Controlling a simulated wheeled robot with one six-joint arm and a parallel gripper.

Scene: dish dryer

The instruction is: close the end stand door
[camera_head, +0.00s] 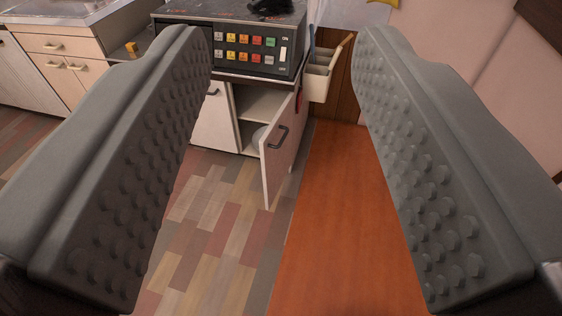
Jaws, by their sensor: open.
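The end stand door (281,152) is a pale panel with a dark handle (278,137). It stands swung open toward me from the right side of a white cabinet (214,120). The open compartment behind it shows a shelf (260,104) and part of a pale round object (259,137), mostly hidden by the door. My gripper (287,45) is open and empty, with a grey studded finger on each side of the picture. The door appears between the fingers, farther off, and nothing touches them.
A dark appliance with colored buttons (246,52) sits on top of the cabinet. Beige bins (322,78) hang to its right. A drawer unit with a sink (65,50) is at left. An orange-brown surface (340,230) lies at right; patchwork floor (215,215) is clear in front.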

